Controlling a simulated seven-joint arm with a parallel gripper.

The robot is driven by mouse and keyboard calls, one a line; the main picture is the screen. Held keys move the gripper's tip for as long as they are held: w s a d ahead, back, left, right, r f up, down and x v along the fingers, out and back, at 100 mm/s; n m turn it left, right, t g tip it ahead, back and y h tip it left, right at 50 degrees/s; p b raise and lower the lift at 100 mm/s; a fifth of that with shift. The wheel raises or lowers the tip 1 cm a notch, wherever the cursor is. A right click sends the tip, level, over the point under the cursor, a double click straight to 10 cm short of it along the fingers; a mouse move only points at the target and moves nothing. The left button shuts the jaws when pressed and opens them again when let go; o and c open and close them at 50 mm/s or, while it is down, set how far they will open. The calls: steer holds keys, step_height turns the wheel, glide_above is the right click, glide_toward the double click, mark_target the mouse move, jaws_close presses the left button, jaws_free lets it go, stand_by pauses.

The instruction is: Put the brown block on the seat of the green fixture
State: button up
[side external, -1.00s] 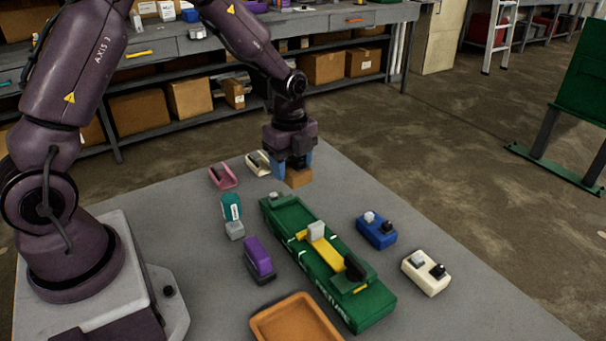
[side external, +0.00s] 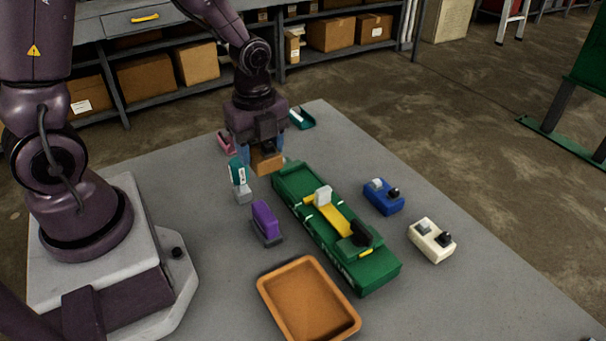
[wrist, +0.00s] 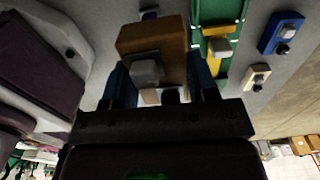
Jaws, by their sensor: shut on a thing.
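The brown block (side external: 267,162) is held between the blue fingers of my gripper (side external: 262,158), above the far end of the table. In the wrist view the brown block (wrist: 153,40) fills the space between the fingertips, with a grey knob-like part on it. The green fixture (side external: 290,178) lies on the table, to the right of and nearer the camera than my gripper. It has a yellow strip (side external: 334,220), a grey upright piece and a black part near its near end. The block appears apart from the fixture. I cannot tell its exact height.
An orange tray (side external: 262,290) sits at the front. A purple item (side external: 265,220) and a teal item (side external: 237,172) stand left of the fixture. A blue block (side external: 378,203) and a cream block (side external: 420,247) lie right of it. Pink and dark teal items lie behind.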

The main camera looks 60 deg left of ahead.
steer(key=w+f, duration=0.2)
steer(key=w, duration=0.2)
glide_above(303, 184)
step_height(303, 184, down, 6)
steer(key=shift+r, duration=0.1)
steer(key=shift+f, duration=1.65)
steer(key=o, duration=1.1)
steer(key=shift+f, duration=0.15)
steer(key=shift+o, duration=0.2)
